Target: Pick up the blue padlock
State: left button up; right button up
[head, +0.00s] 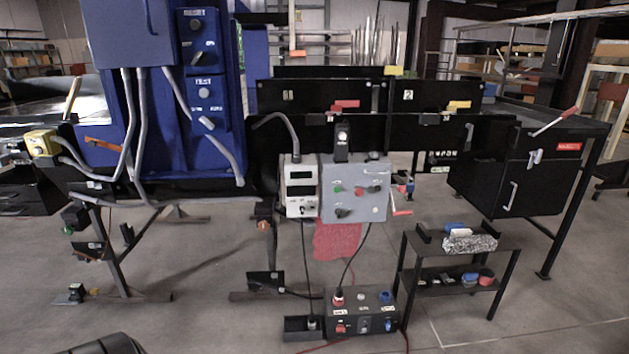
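No blue padlock can be made out for certain at this size. Small blue items show in several places. One blue item (455,228) lies on the top shelf of a small black stand (409,244), beside a silvery crumpled-looking item (470,244). Another blue item (469,279) sits on the stand's lower shelf among other small things. A blue round part (386,297) sits on top of a black control box (345,316) on the floor. Neither of my grippers is in view.
A black conveyor frame with a blue cabinet (205,140) stands across the view. A grey control panel (356,190) hangs from it. A black table with a door (533,185) stands at the right. Cables run to the floor box.

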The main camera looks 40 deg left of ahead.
aim_at(410, 187)
jog(key=i, duration=1)
jog(key=z, duration=0.9)
jog(key=i, duration=1.1)
jog(key=u, duration=0.5)
jog(key=i, duration=1.05)
jog(key=u, duration=0.75)
